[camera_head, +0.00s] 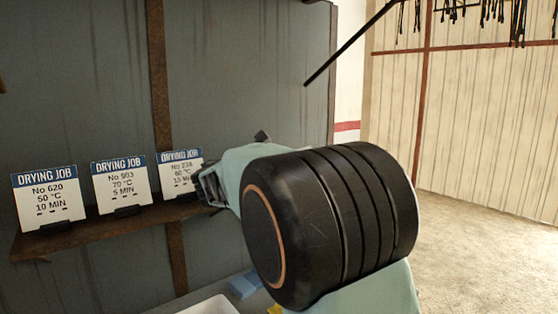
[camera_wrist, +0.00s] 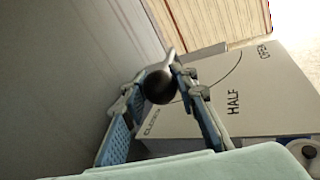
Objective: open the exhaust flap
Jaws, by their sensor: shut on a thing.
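In the wrist view, a round black knob (camera_wrist: 159,88) on a short metal lever (camera_wrist: 170,56) sits between the fingers of my gripper (camera_wrist: 161,76), which is shut on it. Behind it is a pale panel (camera_wrist: 265,95) with a curved line and the words CLOSED, HALF and OPEN. The knob appears over the panel's left side, nearest the CLOSED label; its exact setting is hard to tell. In the head view, my gripper (camera_head: 207,187) shows only partly beside the rightmost card, and my arm hides the knob and panel. The flap itself is not clearly visible.
Drying job cards (camera_head: 48,200) stand on a brown shelf (camera_head: 90,232) along the grey wall. Below are a white tray (camera_head: 212,306) and a blue object (camera_head: 243,285). A dark rod (camera_head: 350,42) slants across the upper right. Open floor (camera_head: 480,235) lies at right.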

